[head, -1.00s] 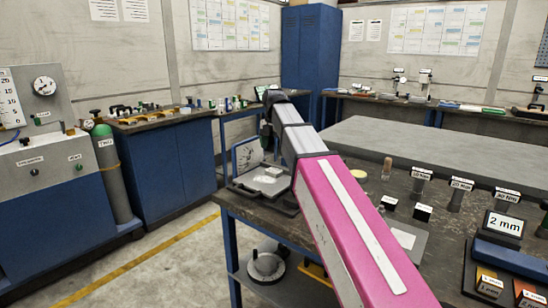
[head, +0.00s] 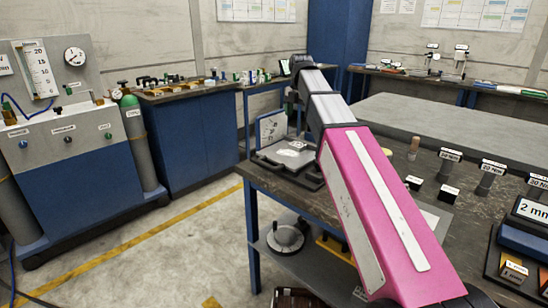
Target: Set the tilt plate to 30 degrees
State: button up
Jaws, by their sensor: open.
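The tilt plate device stands on the near left corner of the dark workbench in the head view. It has a pale, roughly flat plate (head: 292,153) on a dark base and an upright white panel with a blue edge (head: 271,127) behind it. The plate's angle is too small to read. My gripper (head: 292,108) hangs at the far end of my pink and grey arm, above and behind the plate. It is small and partly hidden by the arm, but open. I see nothing held in it, and whether it touches the device cannot be told.
Labelled torque posts (head: 489,176) and a "2 mm" block (head: 528,211) stand on the workbench (head: 425,180) at right. A blue cabinet with gauges (head: 85,170) stands at left. The floor (head: 190,240) between is clear.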

aim_at(279, 153)
jog(key=k+j, duration=0.8)
jog(key=j, duration=0.1)
